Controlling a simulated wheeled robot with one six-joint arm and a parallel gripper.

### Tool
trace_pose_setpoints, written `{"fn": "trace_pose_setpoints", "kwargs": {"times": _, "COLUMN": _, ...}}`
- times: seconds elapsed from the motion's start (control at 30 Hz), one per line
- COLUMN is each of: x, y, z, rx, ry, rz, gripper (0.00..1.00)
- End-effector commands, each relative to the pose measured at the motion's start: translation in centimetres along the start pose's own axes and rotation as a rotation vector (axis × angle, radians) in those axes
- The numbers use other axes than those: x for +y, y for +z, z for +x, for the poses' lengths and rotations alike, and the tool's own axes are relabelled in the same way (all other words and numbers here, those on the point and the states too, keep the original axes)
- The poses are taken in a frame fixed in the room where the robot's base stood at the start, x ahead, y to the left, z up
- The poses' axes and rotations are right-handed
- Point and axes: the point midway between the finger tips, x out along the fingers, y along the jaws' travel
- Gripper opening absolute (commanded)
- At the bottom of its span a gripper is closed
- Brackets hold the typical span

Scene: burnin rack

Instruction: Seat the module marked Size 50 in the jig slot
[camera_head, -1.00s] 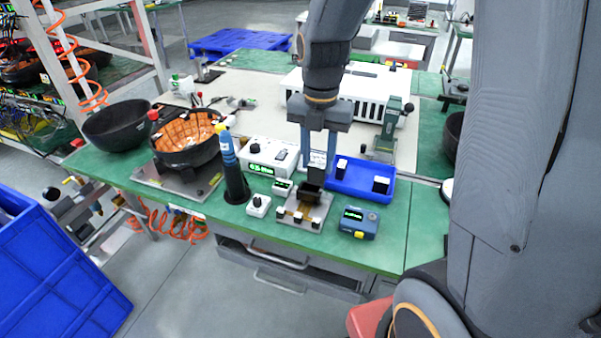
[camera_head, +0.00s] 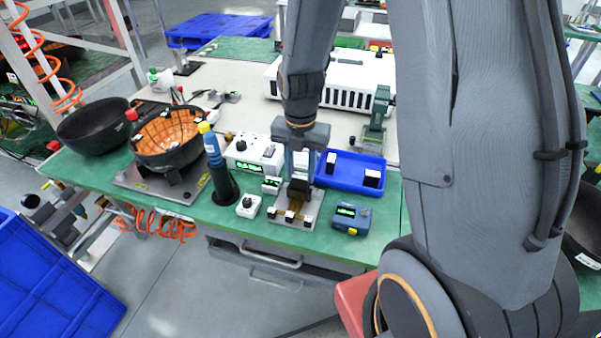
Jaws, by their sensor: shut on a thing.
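My gripper (camera_head: 299,176) points down over the jig (camera_head: 283,215), a light plate with a dark upright holder near the front edge of the green bench. The gripper is shut on a module (camera_head: 301,162), a small pale block seen between the fingers. Its lower end meets the dark slot area, and I cannot tell how deep it sits or read its marking. Two more modules, dark with white tops, stand in the blue tray (camera_head: 347,184) to the right: one at the left (camera_head: 331,163), one at the right (camera_head: 372,178).
A blue meter box (camera_head: 351,218) stands right of the jig. A small knob box (camera_head: 248,206), a blue tool in a black stand (camera_head: 222,178) and a white display unit (camera_head: 252,155) are left. A green press (camera_head: 375,127) stands behind the tray.

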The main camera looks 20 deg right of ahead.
Motion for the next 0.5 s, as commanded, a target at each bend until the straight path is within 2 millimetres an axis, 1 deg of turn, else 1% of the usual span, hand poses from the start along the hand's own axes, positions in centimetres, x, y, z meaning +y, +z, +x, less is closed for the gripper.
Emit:
{"fn": "trace_pose_setpoints", "kwargs": {"times": 0.03, "x": 0.00, "y": -0.12, "z": 0.54, "rx": 0.003, "ry": -0.002, "rz": -0.001, "gripper": 0.11}}
{"fn": "trace_pose_setpoints", "kwargs": {"times": 0.13, "x": 0.05, "y": -0.06, "z": 1.15, "rx": 0.000, "ry": 0.000, "rz": -0.001, "gripper": 0.11}}
{"fn": "trace_pose_setpoints", "kwargs": {"times": 0.5, "x": 0.05, "y": -0.04, "z": 1.52, "rx": 0.000, "ry": 0.000, "rz": -0.001, "gripper": 0.11}}
